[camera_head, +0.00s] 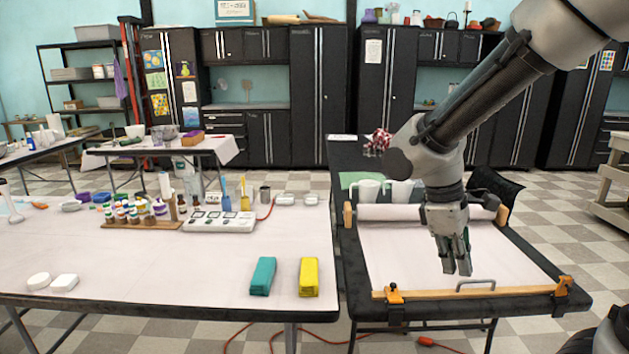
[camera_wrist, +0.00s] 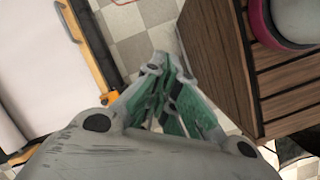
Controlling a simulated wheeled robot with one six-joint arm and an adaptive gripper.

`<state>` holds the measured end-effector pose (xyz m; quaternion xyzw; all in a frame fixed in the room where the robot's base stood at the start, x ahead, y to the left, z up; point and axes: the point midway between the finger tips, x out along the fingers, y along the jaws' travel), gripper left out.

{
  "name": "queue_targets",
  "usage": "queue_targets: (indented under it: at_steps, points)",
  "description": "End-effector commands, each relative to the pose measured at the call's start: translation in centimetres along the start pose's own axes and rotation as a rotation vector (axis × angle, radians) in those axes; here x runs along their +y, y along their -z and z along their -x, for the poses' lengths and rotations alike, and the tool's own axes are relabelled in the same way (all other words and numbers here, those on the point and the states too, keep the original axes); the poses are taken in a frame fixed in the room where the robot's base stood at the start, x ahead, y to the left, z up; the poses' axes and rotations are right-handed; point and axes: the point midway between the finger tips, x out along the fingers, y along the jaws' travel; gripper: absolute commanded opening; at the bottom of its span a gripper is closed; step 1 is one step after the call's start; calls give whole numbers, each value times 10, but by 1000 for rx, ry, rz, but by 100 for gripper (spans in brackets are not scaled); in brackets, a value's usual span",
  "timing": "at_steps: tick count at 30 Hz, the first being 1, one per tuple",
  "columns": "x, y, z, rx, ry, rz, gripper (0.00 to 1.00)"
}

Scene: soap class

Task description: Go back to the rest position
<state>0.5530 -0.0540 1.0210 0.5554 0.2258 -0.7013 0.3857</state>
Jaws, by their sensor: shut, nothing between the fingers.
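My gripper (camera_head: 458,268) is at the end of my arm, pointing down above the white paper on the right-hand black table (camera_head: 350,300). Its fingers are together and hold nothing. In the wrist view my gripper (camera_wrist: 172,98) shows its grey and green fingers closed, with the floor below and nothing between them. The exact height above the paper cannot be told.
A wooden bar with orange clamps (camera_head: 395,296) runs along that table's front edge. On the left white table (camera_head: 180,290) lie a teal block (camera_head: 263,276), a yellow block (camera_head: 309,277) and two white soap-like pieces (camera_head: 64,283). A paper roll (camera_head: 385,212) lies behind my gripper.

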Motion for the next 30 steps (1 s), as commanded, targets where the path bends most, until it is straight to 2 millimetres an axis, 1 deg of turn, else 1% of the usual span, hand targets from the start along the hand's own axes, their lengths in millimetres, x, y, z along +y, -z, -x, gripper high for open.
queue_targets:
  at_steps: [1, 3, 6, 9, 12, 15, 19, 30]
  points:
    - [-1, -19, 8, 70, 29, -164, 0]
    - [-5, -41, 16, 160, 77, -378, 0]
    - [-11, -71, 27, 286, 130, -602, 0]
    - [-14, -98, 38, 400, 144, -731, 0]
    - [-12, -123, 48, 485, 119, -823, 0]
    - [-9, -142, 57, 544, 85, -889, 0]
    - [-6, -154, 60, 568, 67, -939, 0]
    - [-5, -155, 60, 562, 67, -942, 0]
